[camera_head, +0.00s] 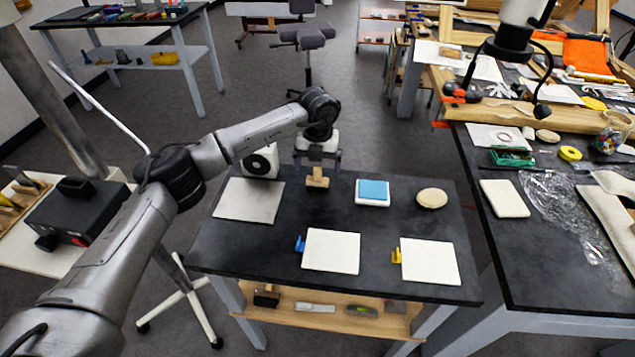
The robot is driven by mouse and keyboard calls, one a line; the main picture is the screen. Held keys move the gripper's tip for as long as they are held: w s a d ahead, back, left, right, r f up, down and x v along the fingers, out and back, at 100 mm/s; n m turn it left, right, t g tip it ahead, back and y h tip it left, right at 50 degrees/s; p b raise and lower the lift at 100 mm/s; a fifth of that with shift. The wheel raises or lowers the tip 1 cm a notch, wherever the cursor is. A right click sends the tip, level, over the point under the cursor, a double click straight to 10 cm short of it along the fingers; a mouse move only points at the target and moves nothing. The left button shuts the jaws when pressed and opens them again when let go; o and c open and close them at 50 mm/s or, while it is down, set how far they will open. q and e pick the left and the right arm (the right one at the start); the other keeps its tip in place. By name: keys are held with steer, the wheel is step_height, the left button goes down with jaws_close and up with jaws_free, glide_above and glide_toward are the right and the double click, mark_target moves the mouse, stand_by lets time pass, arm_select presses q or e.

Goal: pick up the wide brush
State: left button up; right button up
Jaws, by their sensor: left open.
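A light wooden piece that looks like the wide brush (317,181) is at the back of the small dark table (330,197), left of the blue-and-white block. My left gripper (318,165) points down at it from above. Its two fingers are apart, one on either side of the wooden piece's upper part. I cannot tell whether they touch it. The brush's bristles are hard to make out at this size. My right gripper is not in view.
A white sheet (249,200) and a white device (262,162) are left of the brush. A blue-topped block (373,191) and a round tan pad (432,198) are right. Two white squares (331,251) (430,261) lie in front. A cluttered bench (545,285) stands at right.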

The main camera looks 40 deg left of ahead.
mark_target(317, 178)
arm_select(q)
steer(key=shift+s+f+b, duration=0.15)
steer(key=shift+f+b, duration=0.9)
steer(key=shift+f, duration=1.7)
steer(key=c, duration=1)
